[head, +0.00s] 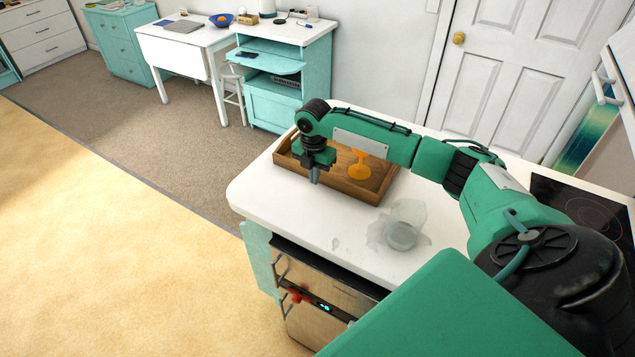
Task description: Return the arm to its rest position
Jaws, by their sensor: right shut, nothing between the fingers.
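My right arm, green and black, reaches across the white counter from the right side of the head view. Its gripper (315,176) points down over the left part of a wooden tray (370,190). The fingers are shut with nothing between them. An orange goblet-like item (359,168) stands in the tray, to the right of the gripper and apart from it. Part of the tray is hidden behind the arm. My left gripper is not in view.
A clear glass bowl (402,236) sits on the counter (285,215) in front of the tray. A dark cooktop (585,208) lies at the right. An oven (318,300) is below the counter. Open floor (110,240) lies to the left.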

